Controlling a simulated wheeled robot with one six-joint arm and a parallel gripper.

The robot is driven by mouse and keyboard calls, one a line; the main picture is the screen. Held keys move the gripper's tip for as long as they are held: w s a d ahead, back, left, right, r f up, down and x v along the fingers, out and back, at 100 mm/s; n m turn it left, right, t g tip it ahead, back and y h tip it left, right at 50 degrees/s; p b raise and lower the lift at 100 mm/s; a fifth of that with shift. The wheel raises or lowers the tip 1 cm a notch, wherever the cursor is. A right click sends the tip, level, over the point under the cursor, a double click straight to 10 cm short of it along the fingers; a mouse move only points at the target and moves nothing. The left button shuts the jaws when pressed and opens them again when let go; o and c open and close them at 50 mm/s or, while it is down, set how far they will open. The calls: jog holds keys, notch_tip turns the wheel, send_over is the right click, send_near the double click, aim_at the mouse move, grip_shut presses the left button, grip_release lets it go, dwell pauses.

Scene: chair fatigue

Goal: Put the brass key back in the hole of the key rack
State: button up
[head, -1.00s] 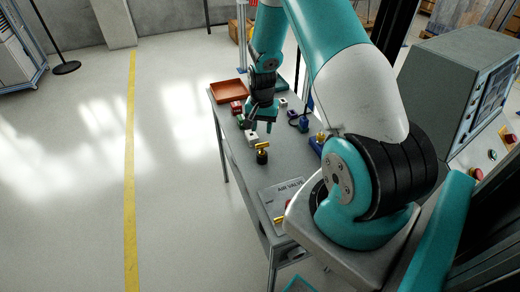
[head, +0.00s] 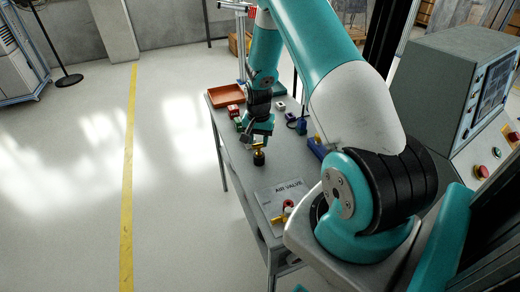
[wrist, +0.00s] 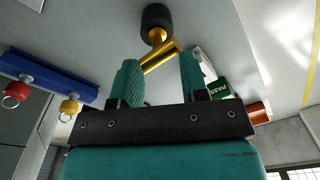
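The brass key (head: 258,148) has a T-shaped handle and stands upright in a short black cylinder (head: 259,159) on the grey table. In the wrist view the key (wrist: 160,56) and the black cylinder (wrist: 156,16) show at the top. My gripper (wrist: 161,63) is open, its teal fingers apart with the key's crossbar between or just beyond the tips; contact is not clear. In the head view my gripper (head: 260,138) is right above the key. A blue bar (wrist: 48,76) with a red-ringed and a yellow-ringed piece is possibly the key rack; its holes are not clear.
The table (head: 235,165) also carries an orange-red tray (head: 226,96), several small coloured blocks behind my gripper and an AIR VALVE panel (head: 282,192) at the near end. A grey console (head: 450,85) stands to the right.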

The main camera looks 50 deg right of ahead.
jog(key=shift+s+a+f, duration=0.15)
jog(key=shift+s+f, duration=0.2)
jog(key=shift+f, duration=0.25)
jog(key=shift+s+a+f, duration=0.1)
jog(key=shift+s+f, duration=0.2)
jog(key=shift+f, duration=0.25)
grip_shut()
jog(key=shift+r, duration=0.2)
jog(key=shift+w+a+r+g+p, duration=0.1)
jog(key=shift+w+r+g+p, duration=0.2)
jog(key=shift+w+r+p, duration=0.5)
jog(key=shift+s+r+p, duration=0.25)
jog(key=shift+r+p, duration=0.4)
jog(key=shift+p, duration=0.1)
jog(key=shift+d+r, duration=0.25)
jog(key=shift+r+p, duration=0.2)
jog(key=shift+p, duration=0.1)
jog(key=shift+r+p, duration=1.35)
jog(key=shift+r, duration=0.55)
